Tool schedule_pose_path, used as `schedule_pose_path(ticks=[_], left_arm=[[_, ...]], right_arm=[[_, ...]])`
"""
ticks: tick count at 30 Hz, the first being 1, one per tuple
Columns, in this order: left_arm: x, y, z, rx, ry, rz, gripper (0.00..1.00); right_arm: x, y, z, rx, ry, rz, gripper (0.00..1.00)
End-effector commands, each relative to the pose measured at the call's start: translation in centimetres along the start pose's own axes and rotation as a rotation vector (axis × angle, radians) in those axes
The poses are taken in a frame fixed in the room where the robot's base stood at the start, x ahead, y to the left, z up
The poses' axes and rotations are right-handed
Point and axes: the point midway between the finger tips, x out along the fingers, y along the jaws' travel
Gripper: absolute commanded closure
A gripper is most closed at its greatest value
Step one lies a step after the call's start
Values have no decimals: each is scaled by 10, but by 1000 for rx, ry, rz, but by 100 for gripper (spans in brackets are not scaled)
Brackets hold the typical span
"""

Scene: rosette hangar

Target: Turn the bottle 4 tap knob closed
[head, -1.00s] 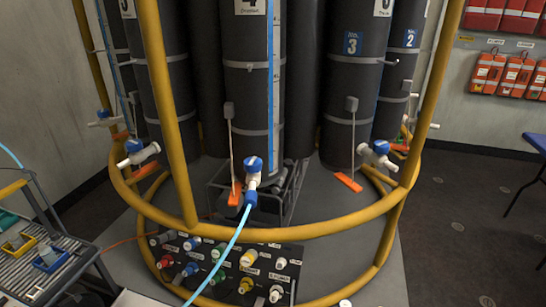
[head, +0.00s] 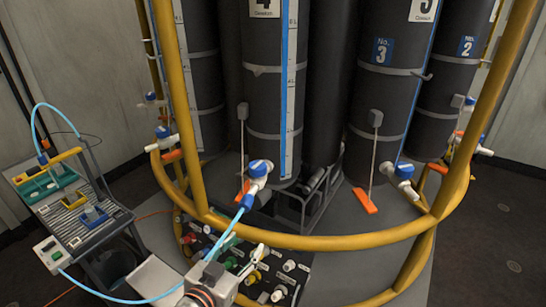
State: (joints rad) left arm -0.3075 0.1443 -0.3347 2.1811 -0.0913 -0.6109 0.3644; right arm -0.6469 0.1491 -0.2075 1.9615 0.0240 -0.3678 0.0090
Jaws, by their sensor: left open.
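Bottle 4 (head: 268,100) is a tall dark cylinder with a "4" label and a blue-and-white strip down its front. Its tap has a blue knob (head: 258,168) on a white body, low at the bottle's front. A light blue hose (head: 231,226) runs from the tap down behind my gripper. My left gripper (head: 243,250) is at the bottom, open and empty, with its fingers pointing up towards the tap. It is below the knob in the picture and apart from it. My right gripper is not in view.
A yellow tubular frame (head: 330,240) rings the bottles and passes below the tap. A panel of coloured knobs (head: 270,278) sits low behind my gripper. A cart (head: 85,220) with trays stands at left. Bottle 3 (head: 385,90) has its own blue-knobbed tap (head: 404,170).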

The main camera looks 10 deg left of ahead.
Motion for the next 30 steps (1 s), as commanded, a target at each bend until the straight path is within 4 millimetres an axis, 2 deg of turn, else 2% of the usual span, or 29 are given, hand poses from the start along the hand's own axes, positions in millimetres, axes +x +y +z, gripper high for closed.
schedule_pose_path(ticks=[1, 3, 6, 9, 14, 24, 30], left_arm=[[3, -3, -51, -8, 63, -7, 53], [3, -4, -98, -25, 123, -15, 53], [0, -6, -146, -47, 187, -24, 53], [-3, -7, -173, -62, 225, -29, 53], [1, -8, -186, -70, 243, -31, 53], [48, -9, -196, -68, 241, -31, 53], [67, -10, -200, -69, 240, -31, 53]], right_arm=[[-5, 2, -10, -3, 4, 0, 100], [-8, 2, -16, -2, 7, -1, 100], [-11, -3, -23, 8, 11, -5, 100], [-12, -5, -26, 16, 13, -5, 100], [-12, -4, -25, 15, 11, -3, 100], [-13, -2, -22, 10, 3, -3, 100], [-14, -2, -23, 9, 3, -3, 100]])
